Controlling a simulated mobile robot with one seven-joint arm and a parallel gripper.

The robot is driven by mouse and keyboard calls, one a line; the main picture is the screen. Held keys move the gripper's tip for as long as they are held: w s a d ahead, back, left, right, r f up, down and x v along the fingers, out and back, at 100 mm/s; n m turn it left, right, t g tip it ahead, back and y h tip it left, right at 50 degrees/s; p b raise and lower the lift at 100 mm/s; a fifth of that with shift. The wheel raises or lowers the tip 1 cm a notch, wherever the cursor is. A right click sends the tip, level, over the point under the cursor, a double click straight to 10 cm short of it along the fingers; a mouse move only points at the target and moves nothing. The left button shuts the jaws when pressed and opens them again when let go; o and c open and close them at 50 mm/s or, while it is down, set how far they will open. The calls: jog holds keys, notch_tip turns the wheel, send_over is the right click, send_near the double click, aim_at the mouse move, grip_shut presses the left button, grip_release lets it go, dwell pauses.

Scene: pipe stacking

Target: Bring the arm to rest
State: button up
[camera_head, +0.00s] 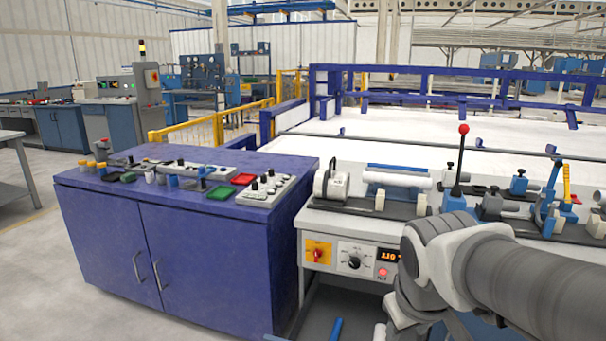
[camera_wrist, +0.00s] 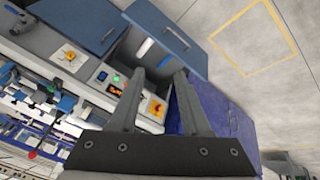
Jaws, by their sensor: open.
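My gripper (camera_wrist: 160,76) is open in the wrist view, with its two dark fingers apart and nothing between them. Beyond the fingers is the front of the machine bench, with its control panel (camera_wrist: 112,82) and an open lower space. In the head view my grey arm comes in from the lower right, in front of the bench (camera_head: 318,204). The gripper fingers are not clearly seen there. A white pipe (camera_head: 398,179) lies on the bench top, apart from my arm.
A blue cabinet (camera_head: 110,225) with switches and small trays on top stands left of the bench. A red-knobbed lever (camera_head: 461,150) rises from the bench near my arm. Blue rails (camera_head: 440,71) stand behind. The floor (camera_head: 60,290) at left is clear.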

jog(key=s+a+r+m+t+y+p, duration=0.1)
jog(key=s+a+r+m+y, duration=0.2)
jog(key=s, duration=0.5)
notch_tip(320, 180, up, 16)
jog(key=d+h+p, duration=0.1)
jog(key=p, duration=1.5)
jog(key=shift+d+r+h, duration=0.2)
jog(key=shift+d+h, duration=0.05)
jog(key=shift+h, duration=0.05)
